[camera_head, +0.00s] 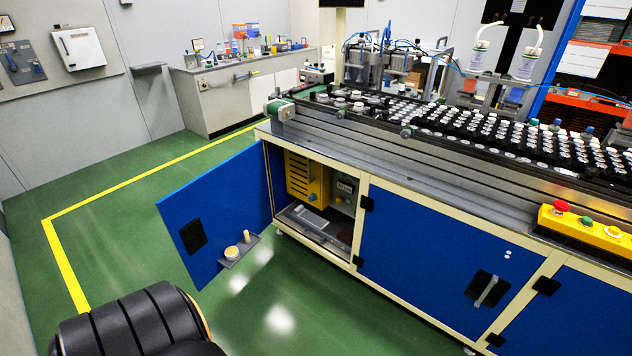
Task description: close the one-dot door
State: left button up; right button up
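A blue cabinet door (215,205) stands wide open at the left end of the conveyor cabinet, swung out over the green floor. It carries a black handle plate (193,236) and a small grey ledge (240,251) with pale round items on it. No dot mark shows on its visible face. The shut blue door (430,265) to its right has a handle (487,290) and two small white dots. The open compartment (325,205) holds a yellow slotted box and a grey device. Neither gripper is in view.
A black ribbed part (130,325), seemingly mine, fills the bottom left corner. Green floor (270,300) is clear around the open door. The conveyor (430,170) above carries many small parts. A yellow button box (585,235) sits at its right front.

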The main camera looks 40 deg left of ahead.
aim_at(211, 213)
jog(key=j+z, duration=0.1)
jog(key=j, duration=0.5)
jog(key=k+j+z, duration=0.15)
jog(key=j, duration=0.45)
jog(key=j+z, duration=0.1)
jog(key=j, duration=0.5)
jog(key=k+j, duration=0.1)
jog(key=j, duration=0.4)
jog(key=k+j, duration=0.1)
jog(key=j, duration=0.45)
jog(key=k+j, duration=0.1)
jog(key=j, duration=0.4)
jog(key=k+j, duration=0.1)
jog(key=j, duration=0.45)
jog(key=k+j, duration=0.1)
jog(key=j, duration=0.4)
jog(key=k+j, duration=0.1)
jog(key=j, duration=0.95)
jog(key=k+j, duration=0.15)
jog(key=j, duration=0.35)
